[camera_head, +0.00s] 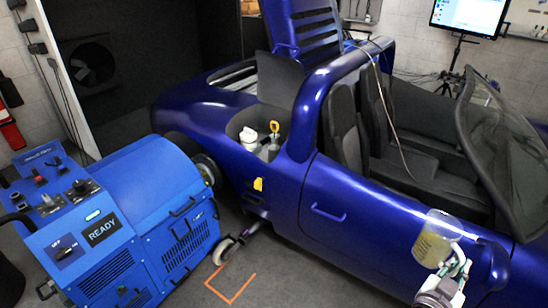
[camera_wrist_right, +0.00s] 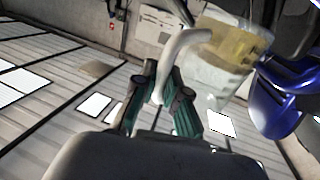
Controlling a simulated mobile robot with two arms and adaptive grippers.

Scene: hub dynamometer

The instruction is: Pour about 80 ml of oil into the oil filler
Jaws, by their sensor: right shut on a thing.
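My right gripper (camera_head: 454,266) is shut on the handle of a clear jug (camera_head: 436,238) holding yellowish oil, at the lower right of the head view, in front of the blue car's side. In the right wrist view, green finger pads (camera_wrist_right: 160,100) sit on both sides of the pale curved handle, and the jug (camera_wrist_right: 235,45) shows at the upper right. The car's open rear bay holds a white rounded part (camera_head: 248,138) and a yellow looped part (camera_head: 274,127). I cannot tell which is the oil filler. My left gripper is out of view.
The blue car (camera_head: 350,215) spans the middle and right, its rear lid (camera_head: 305,28) raised. A blue dynamometer (camera_head: 150,190) stands at the left by the rear wheel. A cable (camera_head: 388,105) hangs over the cabin. Floor is free in front, around an orange mark (camera_head: 232,289).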

